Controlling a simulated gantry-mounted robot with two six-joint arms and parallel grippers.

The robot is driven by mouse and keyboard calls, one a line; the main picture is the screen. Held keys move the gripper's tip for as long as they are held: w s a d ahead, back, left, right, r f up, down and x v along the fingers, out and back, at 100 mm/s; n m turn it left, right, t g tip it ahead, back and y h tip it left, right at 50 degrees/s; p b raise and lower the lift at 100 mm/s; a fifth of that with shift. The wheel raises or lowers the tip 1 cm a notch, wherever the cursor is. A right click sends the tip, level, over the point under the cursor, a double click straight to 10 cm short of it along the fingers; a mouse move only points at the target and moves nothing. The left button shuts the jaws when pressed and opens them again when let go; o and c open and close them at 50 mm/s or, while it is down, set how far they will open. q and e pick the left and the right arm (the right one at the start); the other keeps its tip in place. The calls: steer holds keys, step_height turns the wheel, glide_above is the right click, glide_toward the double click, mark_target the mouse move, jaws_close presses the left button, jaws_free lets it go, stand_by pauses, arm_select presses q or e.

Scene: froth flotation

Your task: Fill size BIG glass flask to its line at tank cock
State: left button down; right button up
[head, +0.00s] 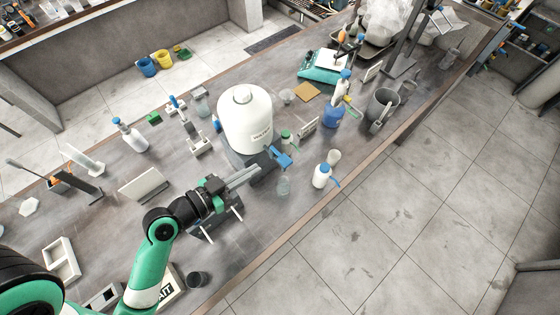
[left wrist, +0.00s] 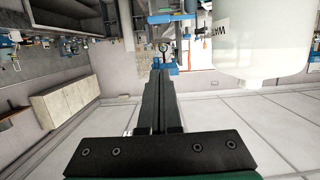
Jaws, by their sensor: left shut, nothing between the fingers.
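The white tank (head: 244,125) stands on a dark base mid-bench, and its blue cock (head: 281,157) sticks out low at its front. In the left wrist view the tank (left wrist: 262,45) is at upper right and the blue cock (left wrist: 165,69) shows just beyond the fingertips. A small clear glass vessel (head: 283,187) stands below the cock; I cannot tell its size mark, line or fill. My left gripper (head: 256,171) is shut and empty, its fingers pointing toward the cock; contact cannot be told. It also shows in the left wrist view (left wrist: 158,78). My right gripper is not in view.
A white bottle with a blue cap (head: 321,177) and a pale cup (head: 334,157) stand right of the cock near the bench edge. A green-capped bottle (head: 286,138) stands behind the cock. A grey jug (head: 381,104) is farther right. Bare bench lies at front centre.

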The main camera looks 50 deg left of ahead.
arm_select(q)
steer(key=shift+w, duration=0.1)
steer(key=p, duration=0.2)
glide_above(280, 156)
steer(key=s+d, duration=0.2)
steer(key=s, duration=0.1)
steer(key=f, duration=0.2)
steer(key=shift+w+d+f+b, duration=0.1)
steer(key=shift+w+f+b, duration=0.1)
steer(key=shift+f, duration=0.9)
steer(key=shift+w+d+f+b, duration=0.1)
steer(key=shift+w+f, duration=0.1)
steer(key=shift+f, duration=0.9)
